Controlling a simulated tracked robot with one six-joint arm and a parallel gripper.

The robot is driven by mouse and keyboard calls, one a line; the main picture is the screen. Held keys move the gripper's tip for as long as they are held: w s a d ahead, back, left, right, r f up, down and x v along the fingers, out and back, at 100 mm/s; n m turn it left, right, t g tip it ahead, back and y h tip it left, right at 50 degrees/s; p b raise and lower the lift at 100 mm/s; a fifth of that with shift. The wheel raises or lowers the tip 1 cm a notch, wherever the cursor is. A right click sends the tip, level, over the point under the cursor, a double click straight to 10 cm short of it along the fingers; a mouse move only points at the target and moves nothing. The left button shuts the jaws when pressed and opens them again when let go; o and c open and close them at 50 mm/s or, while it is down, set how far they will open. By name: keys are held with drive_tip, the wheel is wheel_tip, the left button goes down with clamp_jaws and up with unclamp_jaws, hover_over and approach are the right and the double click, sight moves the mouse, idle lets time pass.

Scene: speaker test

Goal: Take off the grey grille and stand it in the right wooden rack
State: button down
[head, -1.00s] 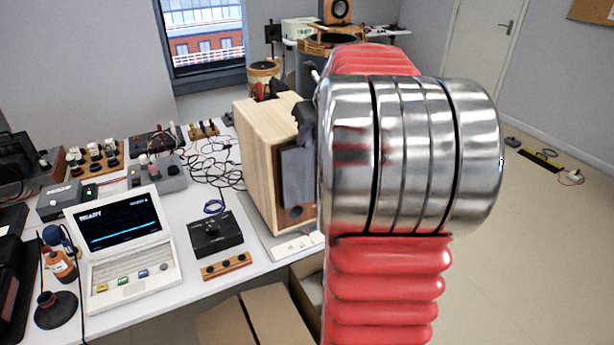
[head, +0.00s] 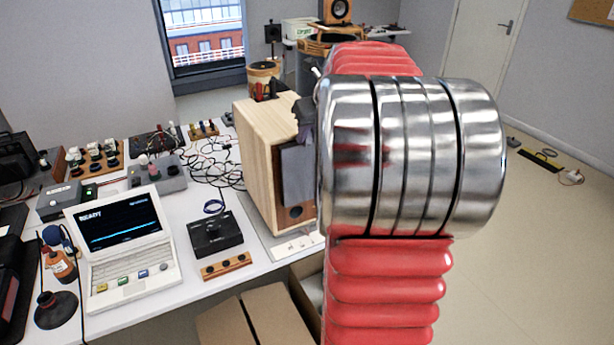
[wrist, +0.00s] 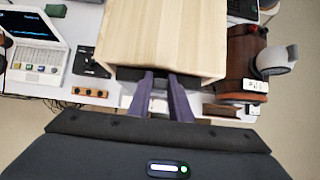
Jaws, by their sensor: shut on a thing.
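The grey grille (head: 298,176) is a flat panel at the front of the pale wooden speaker (head: 262,160) in the head view. A round driver shows below it. My gripper (head: 305,115) is dark, at the grille's upper part, and partly hidden by my arm. In the wrist view my gripper (wrist: 161,76) has two fingers close together at the front edge of the speaker's top (wrist: 165,35). A dark edge of the grille (wrist: 130,74) shows there. My gripper is shut on the grille; I cannot tell if the grille touches the speaker. I cannot clearly make out the right wooden rack.
A white laptop (head: 120,245), a black box (head: 214,235) and tangled cables (head: 210,165) are left of the speaker on the white table. In the wrist view a brown wooden thing (wrist: 243,62) with a grey round part stands to the right. An open cardboard box (head: 265,315) is below the table.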

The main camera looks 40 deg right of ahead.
drive_tip(key=s+a, duration=0.2)
drive_tip(key=s, duration=0.4)
drive_tip(key=shift+s, duration=0.3)
idle(2.3)
drive_tip(key=shift+a, duration=0.1)
